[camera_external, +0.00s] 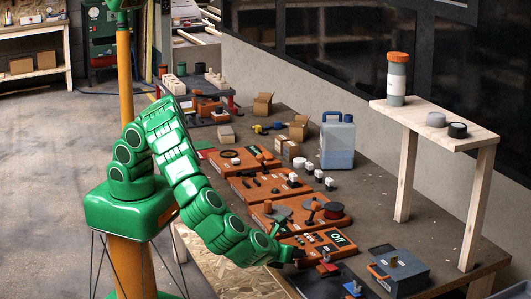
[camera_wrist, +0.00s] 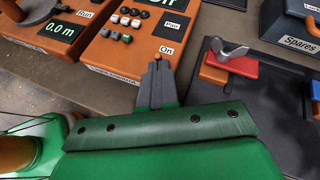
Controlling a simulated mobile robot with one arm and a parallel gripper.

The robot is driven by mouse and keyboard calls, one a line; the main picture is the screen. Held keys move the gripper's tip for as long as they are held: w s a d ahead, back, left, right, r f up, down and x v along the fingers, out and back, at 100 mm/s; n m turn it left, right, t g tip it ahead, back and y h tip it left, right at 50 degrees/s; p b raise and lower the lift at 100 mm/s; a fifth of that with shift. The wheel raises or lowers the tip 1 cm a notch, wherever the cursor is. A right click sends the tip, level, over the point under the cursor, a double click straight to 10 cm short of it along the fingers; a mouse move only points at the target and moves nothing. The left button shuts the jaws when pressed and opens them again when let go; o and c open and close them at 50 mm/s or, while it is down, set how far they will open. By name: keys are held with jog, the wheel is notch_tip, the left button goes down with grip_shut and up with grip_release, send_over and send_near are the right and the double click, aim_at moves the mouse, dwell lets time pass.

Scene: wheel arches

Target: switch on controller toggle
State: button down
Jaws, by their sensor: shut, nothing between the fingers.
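The controller (camera_external: 311,239) is an orange panel with small buttons and a dark display (camera_external: 338,238) that reads "Off". In the external view my gripper (camera_external: 297,253) is at the panel's near left side. The tips cover the spot beside the "On" label, so I cannot tell the toggle's position or whether they touch it.
A red-and-orange clamp-like part (camera_wrist: 230,65) lies on a dark mat right of my gripper. A dark "Spares" box (camera_external: 400,272) stands further right. Another orange panel reading "0.0 m" (camera_wrist: 62,28) is to the left. A wooden shelf (camera_external: 434,122) stands at the back right.

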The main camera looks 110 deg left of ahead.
jog(key=shift+w+a+r+m+g+h, duration=0.15)
jog(key=shift+r+g+h, duration=0.1)
jog(key=shift+g+h, duration=0.25)
jog(key=shift+w+a+r+m+g+h, duration=0.1)
jog(key=shift+w+r+m+g+h, duration=0.1)
jog(key=shift+g+h, duration=0.3)
dwell(0.7)
jog(key=shift+a+r+h, duration=0.15)
jog(key=shift+h, duration=0.35)
jog(key=shift+w+a+r+g+h, duration=0.15)
jog(key=shift+w+a+g+h, duration=0.1)
jog(key=shift+g+h, duration=0.35)
jog(key=shift+w+a+r+m+g+h, duration=0.15)
jog(key=shift+w+a+m+g+h, duration=0.15)
jog(key=shift+g+h, duration=0.35)
jog(key=shift+r, duration=0.2)
jog(key=shift+r, duration=0.7)
jog(key=shift+d, duration=0.1)
